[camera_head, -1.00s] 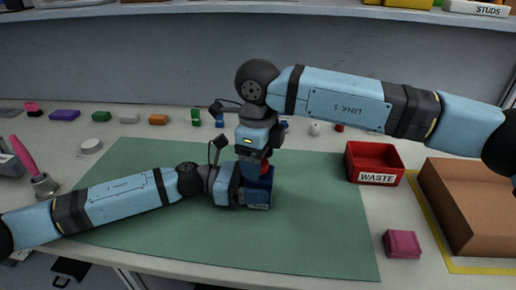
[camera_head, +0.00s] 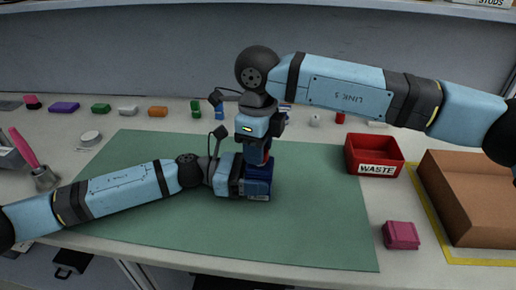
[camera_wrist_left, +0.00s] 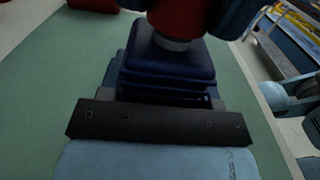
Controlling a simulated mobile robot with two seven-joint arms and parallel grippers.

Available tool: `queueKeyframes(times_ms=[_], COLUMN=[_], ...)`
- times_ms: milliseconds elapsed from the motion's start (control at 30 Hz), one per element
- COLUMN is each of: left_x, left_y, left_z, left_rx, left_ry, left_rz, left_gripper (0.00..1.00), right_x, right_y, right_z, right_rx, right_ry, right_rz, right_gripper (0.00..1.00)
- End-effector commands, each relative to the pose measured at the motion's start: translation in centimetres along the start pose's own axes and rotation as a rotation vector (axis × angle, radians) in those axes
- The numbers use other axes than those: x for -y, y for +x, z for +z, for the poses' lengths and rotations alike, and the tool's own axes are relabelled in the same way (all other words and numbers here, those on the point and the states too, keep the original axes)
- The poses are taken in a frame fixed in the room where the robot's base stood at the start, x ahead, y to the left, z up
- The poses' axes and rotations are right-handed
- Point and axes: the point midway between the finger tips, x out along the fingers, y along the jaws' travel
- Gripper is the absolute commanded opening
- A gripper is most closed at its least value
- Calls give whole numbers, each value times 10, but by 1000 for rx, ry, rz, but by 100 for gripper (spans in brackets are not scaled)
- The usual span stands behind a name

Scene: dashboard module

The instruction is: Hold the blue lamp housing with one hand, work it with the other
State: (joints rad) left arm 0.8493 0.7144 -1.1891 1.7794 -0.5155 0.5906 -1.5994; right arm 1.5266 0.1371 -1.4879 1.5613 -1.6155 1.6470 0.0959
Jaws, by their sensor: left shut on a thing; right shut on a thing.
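The blue lamp housing (camera_head: 259,182) stands upright on the green mat (camera_head: 310,225), a dark blue block with a stepped body in the left wrist view (camera_wrist_left: 165,65). My left gripper (camera_head: 245,181) is shut on it from the left, low over the mat. My right gripper (camera_head: 260,150) points down from above and is shut on a red part (camera_wrist_left: 185,18) on top of the housing. A pale grey collar (camera_wrist_left: 178,43) shows between the red part and the housing. In the head view my right gripper mostly hides the red part.
A red WASTE bin (camera_head: 374,156) and a brown box (camera_head: 468,195) stand at right. A pink block (camera_head: 401,235) lies right of the mat. Several small coloured blocks line the back of the table. A pink-handled brush (camera_head: 30,155) stands at left. The mat's front is clear.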

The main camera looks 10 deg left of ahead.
Motion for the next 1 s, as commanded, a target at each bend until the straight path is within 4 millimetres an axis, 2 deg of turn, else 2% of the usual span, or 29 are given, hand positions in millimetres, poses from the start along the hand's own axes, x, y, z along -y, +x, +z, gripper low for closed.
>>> queueKeyframes(times_ms=[633, 933, 967, 1000], left_x=[0, 0, 0, 0], left_y=[0, 0, 0, 0], left_z=[0, 0, 0, 0], left_rx=[0, 0, 0, 0], left_ry=[0, 0, 0, 0], left_rz=[0, 0, 0, 0], left_gripper=[19, 19, 59, 69], right_x=[0, 0, 0, 0], right_y=[-51, -56, -56, -56], right_z=[0, 0, 0, 0], right_rx=[0, -1, 0, 0], right_ry=[1, 0, 0, 0], right_rz=[-1, 0, 0, 0], right_gripper=[14, 14, 14, 14])
